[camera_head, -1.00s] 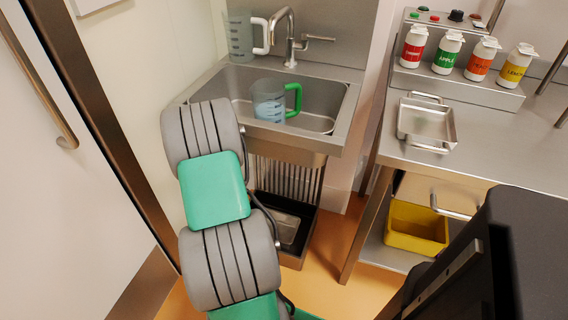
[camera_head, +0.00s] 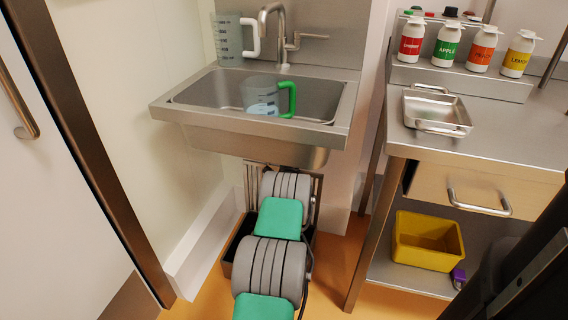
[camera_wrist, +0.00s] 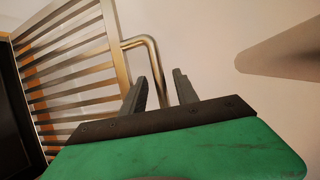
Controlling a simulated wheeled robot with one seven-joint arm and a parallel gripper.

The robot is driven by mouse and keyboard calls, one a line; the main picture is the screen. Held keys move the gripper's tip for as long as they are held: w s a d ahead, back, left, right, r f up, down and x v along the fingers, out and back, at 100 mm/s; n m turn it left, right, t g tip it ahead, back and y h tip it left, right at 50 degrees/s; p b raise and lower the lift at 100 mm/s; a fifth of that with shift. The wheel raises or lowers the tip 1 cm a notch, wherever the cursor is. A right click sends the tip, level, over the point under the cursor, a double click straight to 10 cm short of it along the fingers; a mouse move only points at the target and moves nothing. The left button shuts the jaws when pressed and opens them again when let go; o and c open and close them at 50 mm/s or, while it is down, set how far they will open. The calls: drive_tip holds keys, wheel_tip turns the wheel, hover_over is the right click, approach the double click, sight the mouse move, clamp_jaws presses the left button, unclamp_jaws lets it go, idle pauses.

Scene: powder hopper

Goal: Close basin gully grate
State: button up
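The basin gully grate (camera_wrist: 113,45) is a metal frame with several slats, seen at the left of the wrist view. In the head view it stands upright under the basin, mostly hidden by my arm. The dark gully box (camera_head: 236,246) is on the floor below it. A bent metal tube handle (camera_wrist: 150,42) sticks out from the grate's side rail. My gripper (camera_wrist: 160,78) is open, its two fingers pointing at the handle. The tube appears between the fingers in the picture; whether they reach around it I cannot tell. The head view hides the fingers.
A steel basin (camera_head: 240,140) overhangs the gully and holds a green-handled jug (camera_head: 262,96). A steel bench stands to the right, with a drawer handle (camera_head: 480,204) and a yellow bin (camera_head: 428,242) on its lower shelf. A wall is close on the left.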

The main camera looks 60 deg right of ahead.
drive_tip(key=shift+w+d+f, duration=0.1)
drive_tip(key=shift+w+d, duration=0.15)
drive_tip(key=shift+d, duration=0.1)
drive_tip(key=shift+c, duration=0.3)
clamp_jaws()
idle(1.0)
